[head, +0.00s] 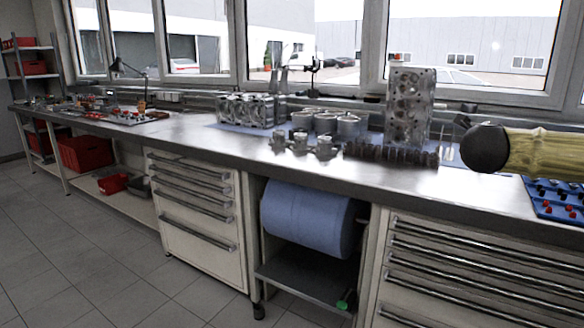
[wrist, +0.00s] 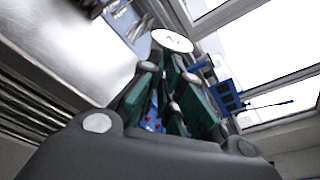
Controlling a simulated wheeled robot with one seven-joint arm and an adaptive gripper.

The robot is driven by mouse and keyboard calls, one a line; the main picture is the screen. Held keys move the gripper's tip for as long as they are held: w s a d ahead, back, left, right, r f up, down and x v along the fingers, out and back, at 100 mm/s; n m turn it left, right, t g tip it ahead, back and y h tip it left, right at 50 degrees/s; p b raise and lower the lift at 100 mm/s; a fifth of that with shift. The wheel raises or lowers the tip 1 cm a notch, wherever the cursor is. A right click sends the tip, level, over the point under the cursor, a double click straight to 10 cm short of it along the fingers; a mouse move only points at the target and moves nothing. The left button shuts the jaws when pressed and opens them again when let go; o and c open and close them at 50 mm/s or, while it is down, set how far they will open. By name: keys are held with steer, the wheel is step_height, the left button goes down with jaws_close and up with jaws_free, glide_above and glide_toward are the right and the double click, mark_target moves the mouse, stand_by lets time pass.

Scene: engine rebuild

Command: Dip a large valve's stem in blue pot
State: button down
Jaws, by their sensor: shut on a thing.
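In the wrist view my gripper (wrist: 172,72) is shut on a valve. Its round white-looking head (wrist: 172,40) faces outward past the fingertips. The stem is hidden between the green-padded fingers. My gripper is out of the head view, where only part of my arm shows at the right. I cannot make out a blue pot in either view. Several grey metal pots (head: 326,123) stand on the bench in the head view.
A blue tray (head: 540,206) with red and black parts lies at the bench's right end. A metal engine block (head: 409,105) stands upright near the window. Another block (head: 247,109) and small metal parts (head: 302,145) stand further left. The bench's front strip is clear.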

steer(key=m+y+b, duration=0.1)
steer(key=m+b, duration=0.2)
steer(key=b, duration=0.1)
steer(key=m+b, duration=0.3)
steer(key=shift+m+t+y+b, duration=0.3)
steer(key=shift+t+y+b, duration=0.05)
steer(key=shift+t+y, duration=0.05)
